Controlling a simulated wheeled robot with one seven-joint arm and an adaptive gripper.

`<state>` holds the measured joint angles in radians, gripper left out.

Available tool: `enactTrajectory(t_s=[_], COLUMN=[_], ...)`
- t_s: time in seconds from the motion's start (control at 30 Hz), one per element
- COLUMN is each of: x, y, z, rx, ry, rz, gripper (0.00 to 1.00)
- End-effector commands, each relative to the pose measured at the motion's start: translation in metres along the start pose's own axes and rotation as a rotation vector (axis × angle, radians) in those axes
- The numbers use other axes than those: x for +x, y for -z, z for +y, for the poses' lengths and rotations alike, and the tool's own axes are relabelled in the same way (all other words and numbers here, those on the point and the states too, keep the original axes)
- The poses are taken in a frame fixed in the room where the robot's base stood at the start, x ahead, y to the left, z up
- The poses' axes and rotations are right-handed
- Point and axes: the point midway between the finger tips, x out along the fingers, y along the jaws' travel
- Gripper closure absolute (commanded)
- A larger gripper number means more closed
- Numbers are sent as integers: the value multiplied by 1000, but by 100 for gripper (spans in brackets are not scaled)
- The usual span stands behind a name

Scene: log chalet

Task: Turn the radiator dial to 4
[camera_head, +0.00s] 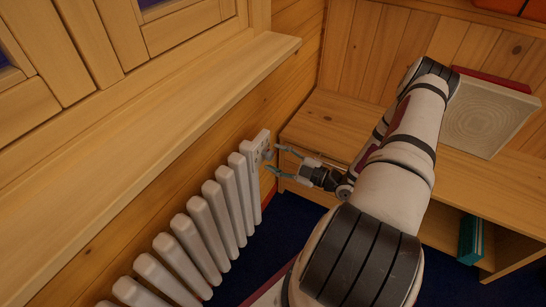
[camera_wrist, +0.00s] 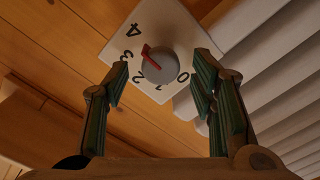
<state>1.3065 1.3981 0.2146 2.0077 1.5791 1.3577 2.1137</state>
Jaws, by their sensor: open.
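The radiator dial is a grey round knob (camera_wrist: 161,68) with a red pointer (camera_wrist: 147,51) on a white square plate (camera_wrist: 170,30) marked 0 to 4. In the wrist view the red pointer points up-left, roughly toward the 4; exact alignment is hard to tell. My gripper (camera_wrist: 161,75) is open, its green-padded fingers apart on the left and right of the knob. I see no clear contact. In the head view my gripper (camera_head: 275,158) faces the far end of the white radiator (camera_head: 207,222), where the dial plate (camera_head: 261,149) is small and unclear.
A wooden sill (camera_head: 130,130) runs above the radiator along the wall. A wooden bench (camera_head: 330,125) stands behind my gripper, with a pale square panel (camera_head: 487,115) on it and a teal book (camera_head: 470,240) on its lower shelf. Dark blue floor lies below.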

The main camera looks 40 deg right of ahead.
Motion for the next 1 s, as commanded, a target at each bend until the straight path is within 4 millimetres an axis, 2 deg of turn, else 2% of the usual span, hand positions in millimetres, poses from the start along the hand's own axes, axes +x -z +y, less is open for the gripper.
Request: enactTrajectory(t_s=[0.3, 0.5, 0.7, 1.0], x=[-65, -92, -102, -102], y=[0, 0, 1, 1], z=[0, 0, 0, 0], rx=[1, 1, 2, 2], ry=[-1, 0, 1, 1], rz=[-4, -1, 0, 0], gripper=[49, 49, 49, 49])
